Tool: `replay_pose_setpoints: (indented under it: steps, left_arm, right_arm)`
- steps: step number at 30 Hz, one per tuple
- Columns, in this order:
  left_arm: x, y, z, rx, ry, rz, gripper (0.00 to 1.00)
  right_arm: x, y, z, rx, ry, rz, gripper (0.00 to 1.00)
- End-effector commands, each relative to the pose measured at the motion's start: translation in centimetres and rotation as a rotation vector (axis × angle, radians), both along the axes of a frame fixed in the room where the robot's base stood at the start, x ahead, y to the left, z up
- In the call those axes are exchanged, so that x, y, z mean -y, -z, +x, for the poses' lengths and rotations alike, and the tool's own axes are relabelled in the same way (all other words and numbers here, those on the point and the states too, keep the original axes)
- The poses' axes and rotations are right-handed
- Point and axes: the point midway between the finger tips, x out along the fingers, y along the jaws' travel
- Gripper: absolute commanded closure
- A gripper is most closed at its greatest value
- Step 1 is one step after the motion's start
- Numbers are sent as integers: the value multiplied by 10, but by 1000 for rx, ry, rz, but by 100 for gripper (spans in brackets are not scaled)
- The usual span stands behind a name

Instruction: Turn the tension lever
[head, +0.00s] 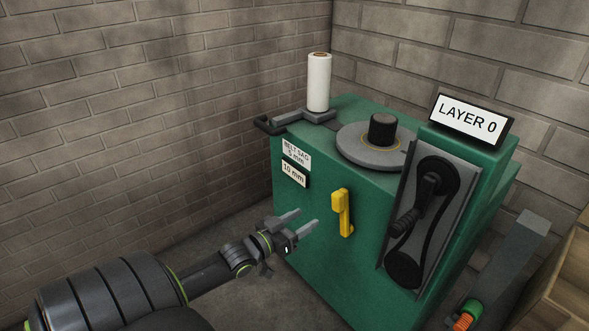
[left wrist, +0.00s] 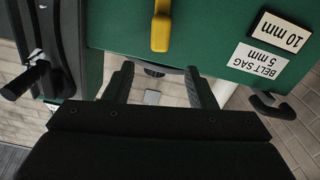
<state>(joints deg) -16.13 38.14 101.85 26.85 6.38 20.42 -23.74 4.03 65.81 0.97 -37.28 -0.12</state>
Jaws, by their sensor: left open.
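My right gripper is not in view.
Labels reading "BELT SAG 5 mm" (head: 296,154) and "10 mm" (head: 293,174) are left of the lever. A belt drive with a black crank (head: 418,205) is to its right. A white roll (head: 318,82) and a round grey plate (head: 362,151) are on top. A "LAYER 0" sign (head: 470,118) stands behind.

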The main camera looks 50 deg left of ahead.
Motion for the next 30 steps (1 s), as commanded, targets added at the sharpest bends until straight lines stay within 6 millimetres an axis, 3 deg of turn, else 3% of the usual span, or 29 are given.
replay_pose_setpoints:
  steps: [9, 30]
  left_arm:
    - [-2, 0, -18, -1, 0, 1, 49]
    - [-3, 6, -20, -14, -9, 4, 49]
  right_arm:
    - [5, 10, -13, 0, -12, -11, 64]
    - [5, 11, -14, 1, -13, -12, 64]
